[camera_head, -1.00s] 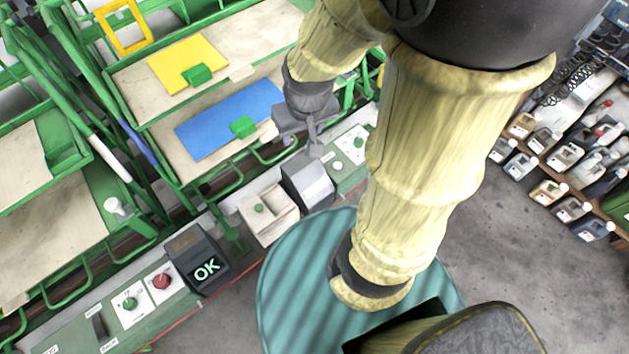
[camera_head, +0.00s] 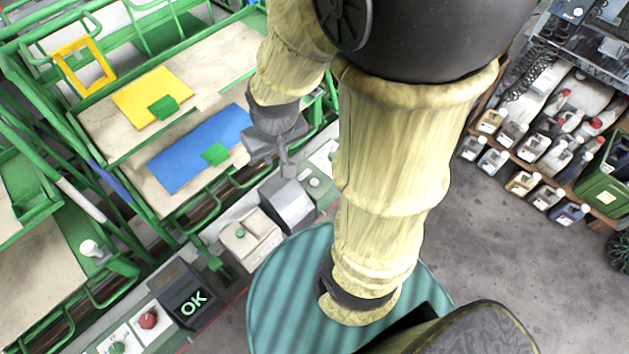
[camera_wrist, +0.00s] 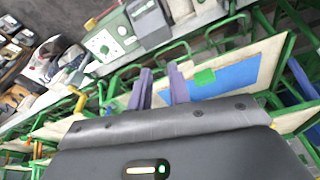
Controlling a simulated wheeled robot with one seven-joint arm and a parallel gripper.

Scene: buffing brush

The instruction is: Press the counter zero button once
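My gripper (camera_head: 284,168) is over the green control rail, just behind a grey box (camera_head: 288,205) in the head view. In the wrist view my gripper (camera_wrist: 161,76) has its two fingers apart with nothing between them. The counter zero button cannot be picked out; labels are too small to read. Candidates are a small white knob (camera_head: 315,182) on the rail beside the grey box, a green button (camera_head: 240,233) on a beige box, and red (camera_head: 148,320) and green (camera_head: 117,348) buttons. The wrist view shows the grey box (camera_wrist: 148,18) and a white panel with a knob (camera_wrist: 105,44).
Green-framed shelves carry a yellow sheet (camera_head: 140,92) and a blue sheet (camera_head: 190,155). A teal ribbed round surface (camera_head: 270,290) is below my arm. Shelves of bottles (camera_head: 535,145) stand right; grey floor (camera_head: 480,230) lies between.

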